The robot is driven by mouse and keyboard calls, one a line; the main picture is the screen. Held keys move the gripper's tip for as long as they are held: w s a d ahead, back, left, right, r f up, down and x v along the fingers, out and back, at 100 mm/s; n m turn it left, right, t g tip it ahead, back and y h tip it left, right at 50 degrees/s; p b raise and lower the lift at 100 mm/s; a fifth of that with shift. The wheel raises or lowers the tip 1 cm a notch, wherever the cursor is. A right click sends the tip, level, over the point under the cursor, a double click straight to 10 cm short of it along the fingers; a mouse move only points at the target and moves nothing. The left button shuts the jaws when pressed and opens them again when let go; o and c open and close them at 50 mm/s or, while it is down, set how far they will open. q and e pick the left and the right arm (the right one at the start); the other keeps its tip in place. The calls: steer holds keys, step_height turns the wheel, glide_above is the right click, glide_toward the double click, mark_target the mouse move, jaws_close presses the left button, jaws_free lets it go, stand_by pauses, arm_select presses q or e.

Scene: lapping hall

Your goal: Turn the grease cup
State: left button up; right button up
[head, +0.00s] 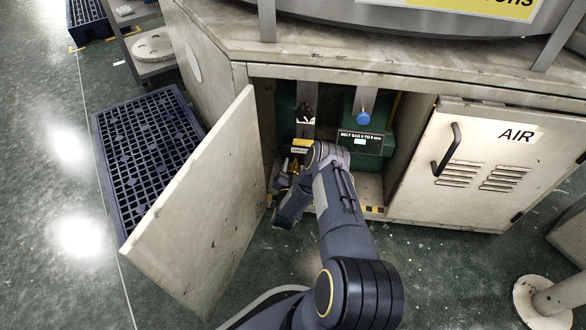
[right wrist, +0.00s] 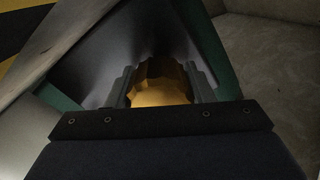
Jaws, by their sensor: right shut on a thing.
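The grease cup (right wrist: 160,88) is a yellow, brass-coloured cap with a scalloped rim. It shows between the two fingers of my right gripper (right wrist: 162,90) in the right wrist view, and the fingers are shut on it. In the head view my right gripper (head: 290,188) reaches into the open cabinet, low on its left side. Some yellow metal (head: 293,168) shows near the gripper there, but my wrist and hand hide most of that spot. My left gripper is not in view.
The open cabinet door (head: 205,205) stands close to the left of my arm. A closed door marked AIR (head: 490,165) is on the right. Inside are a green housing (head: 370,140) and a blue knob (head: 366,116). A dark blue grid platform (head: 140,140) lies on the floor at left.

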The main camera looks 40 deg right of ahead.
steer(key=shift+f, duration=0.1)
steer(key=o, duration=1)
steer(key=shift+c, duration=0.2)
steer(key=shift+a, duration=0.1)
steer(key=p+v, duration=0.3)
steer(key=v, duration=0.4)
steer(key=shift+s+a, duration=0.15)
steer(key=shift+s, duration=0.05)
steer(key=shift+s+a, duration=0.1)
